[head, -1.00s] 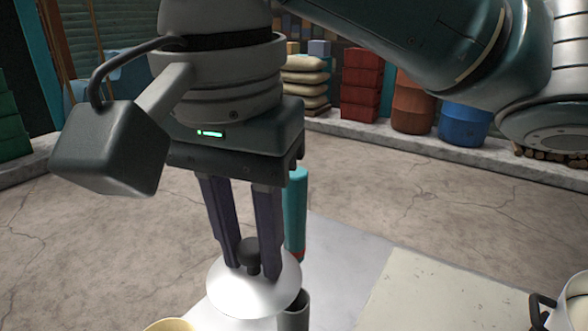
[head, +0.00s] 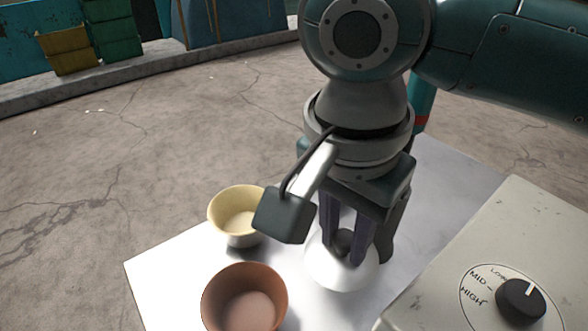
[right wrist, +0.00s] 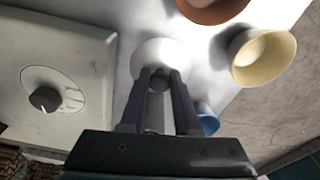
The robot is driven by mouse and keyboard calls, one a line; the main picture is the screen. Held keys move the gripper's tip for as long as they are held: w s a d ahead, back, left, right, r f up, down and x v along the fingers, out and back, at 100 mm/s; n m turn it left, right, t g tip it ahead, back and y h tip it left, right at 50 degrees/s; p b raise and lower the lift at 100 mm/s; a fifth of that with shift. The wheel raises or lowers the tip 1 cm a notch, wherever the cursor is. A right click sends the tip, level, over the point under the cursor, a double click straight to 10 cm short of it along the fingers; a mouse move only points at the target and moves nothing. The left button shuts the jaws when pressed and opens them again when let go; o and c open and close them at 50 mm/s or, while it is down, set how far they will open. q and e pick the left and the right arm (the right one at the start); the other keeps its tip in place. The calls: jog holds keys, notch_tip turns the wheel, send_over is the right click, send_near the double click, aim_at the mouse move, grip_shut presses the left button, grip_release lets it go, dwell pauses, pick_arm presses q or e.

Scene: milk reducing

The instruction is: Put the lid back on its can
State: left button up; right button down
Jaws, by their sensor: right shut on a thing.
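The white round lid (head: 328,274) with a dark knob is in the head view, over the white tabletop. My right gripper (head: 345,243) points down and is shut on the lid's knob. The right wrist view shows the lid (right wrist: 150,52) just beyond the fingertips (right wrist: 158,80), with the knob between them. Whether the lid touches the tabletop or hangs above it, I cannot tell. I cannot make out the lid's can in the current views. My left gripper is not in view.
A cream bowl (head: 238,213) and a brown bowl (head: 245,300) stand left of the lid. The stove block with a dial (head: 520,300) is at the right. A blue cup (right wrist: 207,118) shows beside the fingers. White tabletop (head: 165,275) is bare at left.

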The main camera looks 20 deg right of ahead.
aim_at(340, 254)
notch_tip(340, 254, down, 4)
jog(key=shift+f+b, duration=0.25)
jog(key=shift+b, duration=0.45)
jog(key=shift+f, duration=0.2)
jog(key=shift+f, duration=0.1)
jog(key=c, duration=0.6)
grip_release()
jog(key=shift+c, duration=0.2)
